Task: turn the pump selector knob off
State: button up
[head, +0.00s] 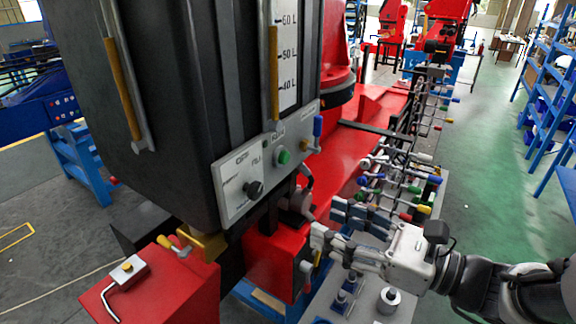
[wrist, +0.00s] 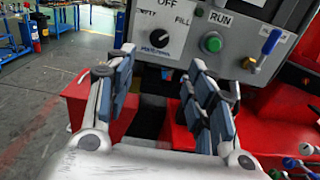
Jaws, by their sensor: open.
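The pump selector knob (head: 253,188) is a small black knob on the grey control panel (head: 232,200) of the dark tank. In the wrist view the knob (wrist: 159,38) sits below the label OFF, with EMPTY to its left and FILL to its right. I cannot tell clearly which label it points at. My gripper (head: 332,219) is right of and below the panel in the head view. In the wrist view my gripper (wrist: 160,66) has its fingers spread apart with nothing between them. The knob is beyond the fingertips, not touched.
A green RUN button (head: 283,156) and a blue-handled valve (head: 317,128) are right of the knob. A red block (head: 170,290) with a brass valve is below the tank. A rack of coloured-handled levers (head: 400,185) stands near my arm.

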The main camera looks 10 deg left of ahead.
aim_at(258, 193)
jog(key=x, duration=1.5)
jog(key=shift+a, duration=0.2)
jog(key=c, duration=1)
